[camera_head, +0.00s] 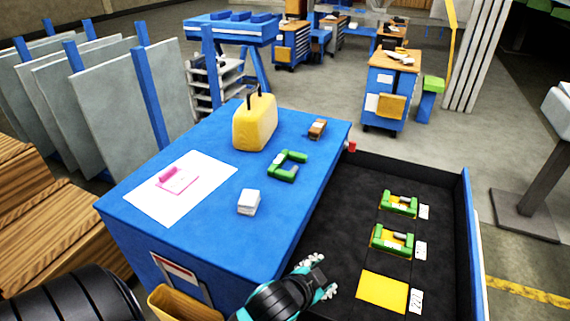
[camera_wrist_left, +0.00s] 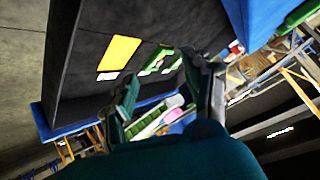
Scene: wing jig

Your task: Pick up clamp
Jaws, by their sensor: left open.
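A green C-shaped clamp (camera_head: 288,166) lies on the blue table top (camera_head: 215,245). Two more green clamps lie on yellow pads in the black tray to the right, a far one (camera_head: 399,204) and a nearer one (camera_head: 392,240). My left gripper (camera_head: 324,278) is at the table's right side near the tray's near end, apart from every clamp. In the left wrist view its fingers (camera_wrist_left: 162,72) are spread with nothing held between them. Green clamp parts (camera_wrist_left: 160,60) show there beyond the fingers. My right gripper is not in view.
A bare yellow pad (camera_head: 384,292) lies in the black tray (camera_head: 345,215) and also shows in the left wrist view (camera_wrist_left: 120,52). A yellow case (camera_head: 254,124), a small brown block (camera_head: 317,128), a white box (camera_head: 248,202) and a paper sheet (camera_head: 160,205) are on the table.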

